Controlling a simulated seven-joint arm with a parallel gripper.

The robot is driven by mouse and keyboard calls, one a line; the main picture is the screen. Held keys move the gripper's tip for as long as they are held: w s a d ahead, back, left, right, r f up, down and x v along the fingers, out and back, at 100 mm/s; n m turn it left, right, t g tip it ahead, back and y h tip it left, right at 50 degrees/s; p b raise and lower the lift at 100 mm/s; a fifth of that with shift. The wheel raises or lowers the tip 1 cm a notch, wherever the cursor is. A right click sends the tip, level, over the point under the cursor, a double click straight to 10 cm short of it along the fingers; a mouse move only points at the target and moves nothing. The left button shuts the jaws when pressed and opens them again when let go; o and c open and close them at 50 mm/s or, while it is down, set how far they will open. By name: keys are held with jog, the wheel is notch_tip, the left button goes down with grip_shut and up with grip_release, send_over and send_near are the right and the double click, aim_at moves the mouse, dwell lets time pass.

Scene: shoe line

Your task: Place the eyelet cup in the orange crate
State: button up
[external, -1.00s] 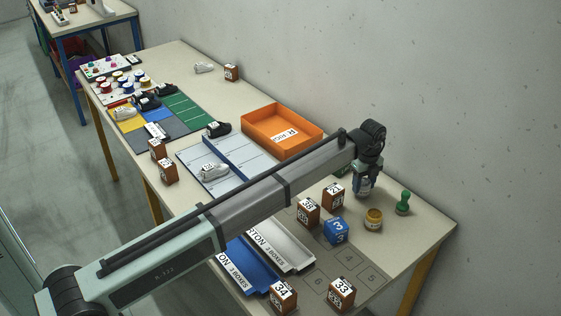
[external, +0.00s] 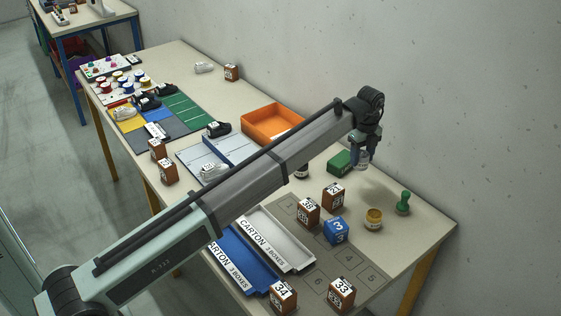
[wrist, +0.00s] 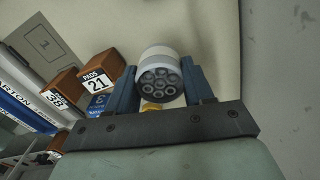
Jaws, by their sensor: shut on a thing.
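The eyelet cup (wrist: 160,75) is a white and grey cylinder with several round eyelets showing in its end. My gripper (wrist: 160,88) is shut on it, with a blue finger on each side. In the external view my gripper (external: 362,160) holds the eyelet cup (external: 361,166) above the table, right of the green box. The orange crate (external: 258,127) stands on the table further left, apart from my gripper. My forearm hides its right part.
A green box (external: 340,161) stands just left of my gripper. Brown boxes (external: 333,196), a blue box (external: 336,231), a yellow-lidded jar (external: 374,219) and a green stamp (external: 404,202) stand nearer. The wall is close behind.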

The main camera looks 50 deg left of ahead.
jog(key=s+a+n, duration=0.3)
jog(key=a+n, duration=0.1)
jog(key=a, duration=3.5)
jog(key=m, duration=0.4)
send_over(281, 137)
notch_tip(281, 137, down, 9)
jog(key=shift+f, duration=0.1)
jog(key=shift+f, duration=0.15)
jog(key=o, duration=1.1)
jog(key=shift+o, duration=0.2)
notch_tip(281, 137, up, 12)
jog(key=shift+r, duration=0.2)
jog(key=shift+o, duration=0.4)
